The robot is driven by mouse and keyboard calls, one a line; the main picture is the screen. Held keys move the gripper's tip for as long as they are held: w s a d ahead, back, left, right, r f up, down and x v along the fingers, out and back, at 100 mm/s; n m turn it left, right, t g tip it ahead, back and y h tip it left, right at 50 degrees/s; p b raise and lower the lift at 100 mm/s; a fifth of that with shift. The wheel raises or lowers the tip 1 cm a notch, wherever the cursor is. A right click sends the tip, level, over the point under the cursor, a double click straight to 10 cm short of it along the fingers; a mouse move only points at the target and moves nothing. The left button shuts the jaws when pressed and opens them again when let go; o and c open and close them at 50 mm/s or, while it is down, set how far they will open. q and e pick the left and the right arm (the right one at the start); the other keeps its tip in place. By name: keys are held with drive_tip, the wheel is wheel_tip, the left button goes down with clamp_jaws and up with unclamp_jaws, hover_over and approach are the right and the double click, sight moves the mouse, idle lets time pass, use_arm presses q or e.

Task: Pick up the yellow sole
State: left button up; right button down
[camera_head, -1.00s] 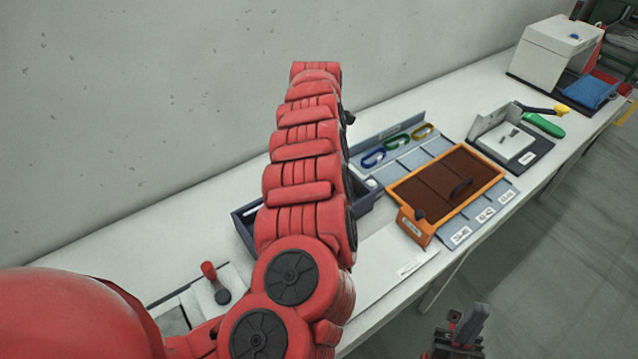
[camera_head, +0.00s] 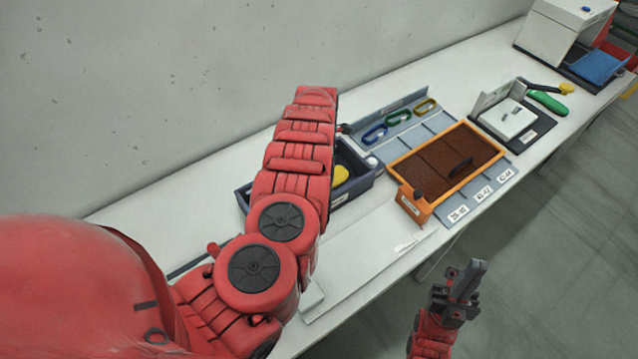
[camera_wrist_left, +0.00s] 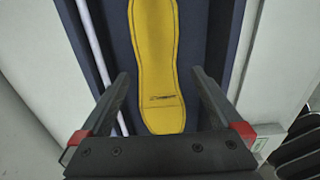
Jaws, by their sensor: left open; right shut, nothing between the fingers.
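The yellow sole (camera_head: 340,175) lies in a dark blue bin (camera_head: 364,186), partly hidden by my left arm in the head view. In the left wrist view, the sole (camera_wrist_left: 157,70) runs lengthwise up the picture, with its rounded end towards the gripper. My left gripper (camera_wrist_left: 160,74) is open, one finger on each side of the sole. I see no clear contact. Its fingers are hidden behind the arm in the head view. My right gripper (camera_head: 468,277) is shut and empty, off the front of the bench, far from the sole.
Right of the bin is an orange-framed brown tray (camera_head: 445,165) on a grey labelled board (camera_head: 478,196). Blue, green and yellow rings lie behind it. A small press with a green handle (camera_head: 547,102) stands further right. A white rod (camera_wrist_left: 97,50) lies beside the sole.

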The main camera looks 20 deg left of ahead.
use_arm(q)
drive_tip(key=shift+w+a+f+p, duration=0.1)
drive_tip(key=shift+a+f+p, duration=0.05)
drive_tip(key=shift+f+p, duration=0.2)
wheel_tip(320, 180, down, 4)
drive_tip(key=shift+a, duration=0.1)
drive_tip(key=shift+w+f, duration=0.1)
drive_tip(key=shift+f, duration=0.25)
drive_tip(key=shift+c, duration=0.3)
drive_tip(key=shift+r, duration=0.1)
drive_tip(key=c, duration=1.4)
drive_tip(key=shift+o, duration=0.2)
